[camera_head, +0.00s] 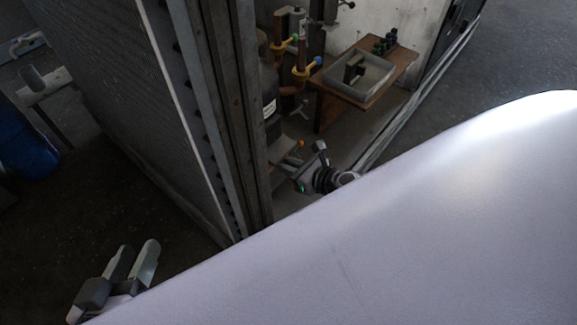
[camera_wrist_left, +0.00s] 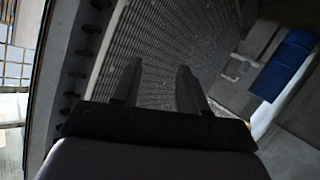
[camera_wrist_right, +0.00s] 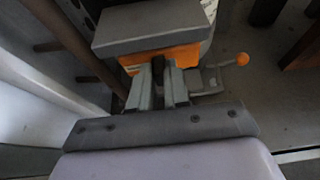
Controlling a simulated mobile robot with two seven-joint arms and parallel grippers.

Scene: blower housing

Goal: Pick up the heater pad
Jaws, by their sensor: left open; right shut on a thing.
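A flat grey block with an orange layer (camera_wrist_right: 170,57), which looks like the heater pad, is at the top middle of the right wrist view. My right gripper (camera_wrist_right: 162,75) has its fingers close together at the orange layer's near edge, shut on it; the exact contact is hard to see. In the head view my right gripper (camera_head: 310,170) is beside the pipework, behind the pale surface of my own body. My left gripper (camera_head: 133,262) is open and empty at the lower left. Its fingers (camera_wrist_left: 157,88) stand apart in the left wrist view.
An orange-knobbed lever (camera_wrist_right: 242,59) sits just right of the block. A tall grilled metal panel (camera_head: 140,100) stands between my two grippers. Pipes with blue-tipped yellow valves (camera_head: 306,68) and a wooden stand with a tray (camera_head: 387,72) are beyond. A blue barrel (camera_head: 25,150) stands far left.

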